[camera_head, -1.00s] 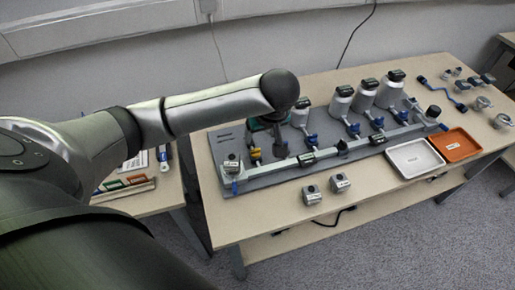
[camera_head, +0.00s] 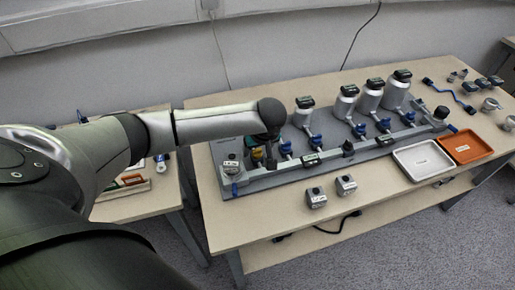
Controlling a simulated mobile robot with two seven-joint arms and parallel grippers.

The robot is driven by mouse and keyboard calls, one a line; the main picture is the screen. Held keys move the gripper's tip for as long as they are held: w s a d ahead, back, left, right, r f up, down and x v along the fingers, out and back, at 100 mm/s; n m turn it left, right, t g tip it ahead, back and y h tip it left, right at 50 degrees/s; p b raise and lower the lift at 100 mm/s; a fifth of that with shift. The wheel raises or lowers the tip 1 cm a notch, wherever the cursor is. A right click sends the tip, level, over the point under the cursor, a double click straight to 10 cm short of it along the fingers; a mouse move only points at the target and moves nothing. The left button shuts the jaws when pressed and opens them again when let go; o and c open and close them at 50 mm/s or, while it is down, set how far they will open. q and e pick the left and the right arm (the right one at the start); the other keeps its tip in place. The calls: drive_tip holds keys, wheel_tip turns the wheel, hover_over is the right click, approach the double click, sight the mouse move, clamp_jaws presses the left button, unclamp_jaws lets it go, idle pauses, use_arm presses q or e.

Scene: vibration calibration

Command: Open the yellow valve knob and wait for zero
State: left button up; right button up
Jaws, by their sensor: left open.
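The yellow valve knob (camera_head: 257,154) sits near the left end of the grey rig board (camera_head: 236,150) on the table, partly hidden by my left gripper. My left gripper (camera_head: 268,155) points down beside the knob, at its right in the picture; its fingers are small and dark, and I cannot tell whether they touch it. It is open and holds nothing visible. A small display (camera_head: 311,160) sits on the front rail, too small to read. My right gripper is not in view.
Silver canisters (camera_head: 371,97) with dark gauges stand behind the pipe. Two small grey blocks (camera_head: 316,198) (camera_head: 346,185) lie in front of the board. A white tray (camera_head: 422,160) and an orange tray (camera_head: 467,146) are at the right. The front left tabletop is clear.

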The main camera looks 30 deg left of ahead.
use_arm(q)
clamp_jaws()
idle(0.4)
